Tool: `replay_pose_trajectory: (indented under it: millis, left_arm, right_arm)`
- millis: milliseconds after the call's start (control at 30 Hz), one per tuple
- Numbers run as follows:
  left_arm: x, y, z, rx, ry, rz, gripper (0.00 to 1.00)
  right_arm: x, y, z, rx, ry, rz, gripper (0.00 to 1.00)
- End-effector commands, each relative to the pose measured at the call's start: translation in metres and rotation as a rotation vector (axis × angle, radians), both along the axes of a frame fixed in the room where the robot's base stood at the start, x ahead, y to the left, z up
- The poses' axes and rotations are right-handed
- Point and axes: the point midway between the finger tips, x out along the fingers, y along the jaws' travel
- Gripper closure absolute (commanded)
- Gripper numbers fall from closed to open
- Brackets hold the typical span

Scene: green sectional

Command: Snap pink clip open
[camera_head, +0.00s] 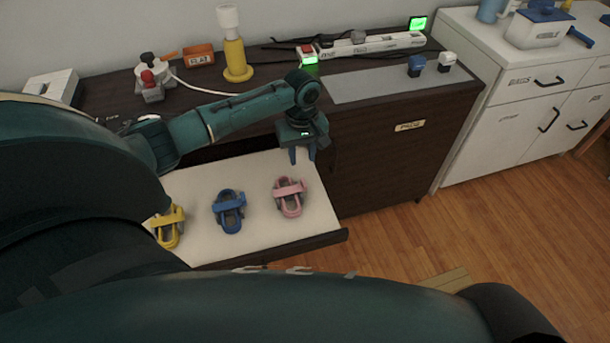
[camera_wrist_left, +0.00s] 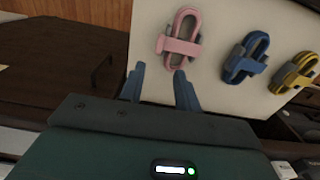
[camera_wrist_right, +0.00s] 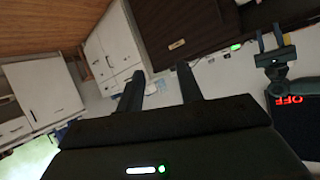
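The pink clip (camera_head: 290,196) lies at the right end of the white surface of a pulled-out drawer (camera_head: 262,172). It also shows in the left wrist view (camera_wrist_left: 179,42), just beyond the fingertips. A blue clip (camera_head: 229,210) and a yellow clip (camera_head: 168,226) lie in a row to its left. My left gripper (camera_head: 302,156) is above the drawer, behind the pink clip and apart from it, with its fingers spread and nothing between them. My right gripper (camera_wrist_right: 160,88) shows only in its own wrist view, its fingers apart and empty.
The dark cabinet top (camera_head: 265,105) holds a yellow dispenser (camera_head: 235,60), a power strip (camera_head: 370,44), an orange box (camera_head: 198,55) and a red-topped item (camera_head: 149,82). White cabinets (camera_head: 525,110) stand at right.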

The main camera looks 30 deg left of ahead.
Motion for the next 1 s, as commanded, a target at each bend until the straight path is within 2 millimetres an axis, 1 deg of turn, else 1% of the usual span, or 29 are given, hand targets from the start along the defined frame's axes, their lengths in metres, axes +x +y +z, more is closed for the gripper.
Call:
replay_pose_trajectory:
  millis: [33, 200, 300, 400, 500, 600, 867, 1000]
  left_arm:
    - [-0.001, 0.000, -0.015, 0.000, 0.003, 0.000, 0.67]
    - [0.000, -0.001, -0.051, 0.000, 0.001, -0.001, 0.67]
    - [0.000, -0.001, -0.068, -0.001, 0.000, -0.001, 0.67]
    - [0.000, -0.001, -0.082, -0.001, -0.002, -0.002, 0.67]
    - [0.000, -0.001, -0.090, -0.002, -0.002, -0.003, 0.67]
    - [0.000, -0.001, -0.094, -0.002, -0.004, -0.003, 0.67]
    - [0.000, -0.001, -0.095, -0.002, -0.004, -0.003, 0.67]
    - [0.000, -0.001, -0.094, -0.002, -0.004, -0.003, 0.77]
  right_arm:
    - [0.000, 0.000, -0.004, 0.004, 0.000, -0.001, 0.64]
    - [0.001, 0.001, -0.007, 0.021, -0.003, -0.005, 0.64]
    - [0.003, 0.000, -0.006, 0.027, -0.012, -0.008, 0.64]
    - [0.004, -0.001, -0.007, 0.028, -0.018, -0.012, 0.64]
    - [0.002, -0.002, -0.006, 0.028, -0.024, -0.015, 0.64]
    - [0.000, -0.003, -0.006, 0.028, -0.024, -0.017, 0.64]
    - [-0.001, -0.003, -0.003, 0.030, -0.030, -0.019, 0.64]
    - [0.000, -0.003, -0.003, 0.029, -0.032, -0.019, 0.64]
